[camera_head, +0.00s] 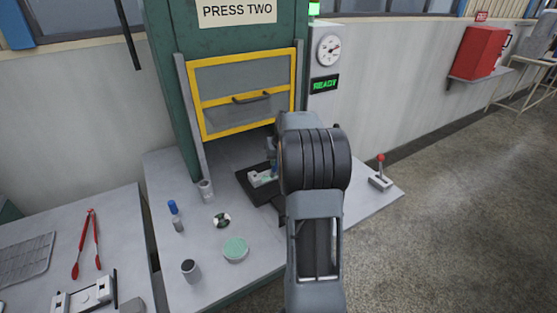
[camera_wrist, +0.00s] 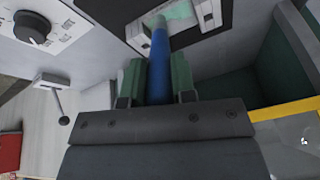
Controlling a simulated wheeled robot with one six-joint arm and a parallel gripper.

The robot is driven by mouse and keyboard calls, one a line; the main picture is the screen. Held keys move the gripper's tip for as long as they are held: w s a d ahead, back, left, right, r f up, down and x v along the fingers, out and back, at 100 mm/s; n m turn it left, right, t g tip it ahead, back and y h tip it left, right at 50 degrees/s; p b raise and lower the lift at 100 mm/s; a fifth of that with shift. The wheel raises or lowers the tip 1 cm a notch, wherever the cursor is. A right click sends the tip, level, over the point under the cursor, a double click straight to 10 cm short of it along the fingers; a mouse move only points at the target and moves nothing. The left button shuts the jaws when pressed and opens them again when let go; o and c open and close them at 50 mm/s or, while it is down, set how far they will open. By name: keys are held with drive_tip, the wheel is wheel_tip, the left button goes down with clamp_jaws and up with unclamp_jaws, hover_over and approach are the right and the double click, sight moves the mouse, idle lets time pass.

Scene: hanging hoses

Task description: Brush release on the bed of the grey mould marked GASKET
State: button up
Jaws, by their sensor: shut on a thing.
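The mould (camera_head: 262,178) is a pale grey block with a light green bed, on a dark plate under the press guard. It also shows at the top of the wrist view (camera_wrist: 210,14); I cannot read its marking. My gripper (camera_wrist: 158,78) is shut on the blue handle of the brush (camera_wrist: 159,52), between green fingers. The handle points at the mould, and its far end overlaps the edge of the green bed. The bristles are hidden, so I cannot tell whether they touch. In the head view my arm hides most of the gripper and brush.
The yellow-framed guard (camera_head: 246,94) is above the mould. A green round tin (camera_head: 236,249), a small round dish (camera_head: 222,220), a grey cup (camera_head: 190,270) and a blue-topped item (camera_head: 174,215) stand on the press table. A red-knobbed lever (camera_head: 380,175) is at right. Red tongs (camera_head: 88,243) lie at left.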

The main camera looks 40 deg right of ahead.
drive_tip(key=shift+a, duration=0.6)
drive_tip(key=shift+w+a, duration=0.1)
drive_tip(key=shift+w+a, duration=0.1)
drive_tip(key=shift+a, duration=0.75)
drive_tip(key=shift+w, duration=0.1)
drive_tip(key=shift+w+d+p, duration=0.15)
drive_tip(key=shift+w+p, duration=0.15)
drive_tip(key=shift+w, duration=0.65)
drive_tip(key=shift+w+d+p, duration=0.15)
drive_tip(key=shift+w+p, duration=0.4)
drive_tip(key=shift+w, duration=0.45)
drive_tip(key=shift+d, duration=0.2)
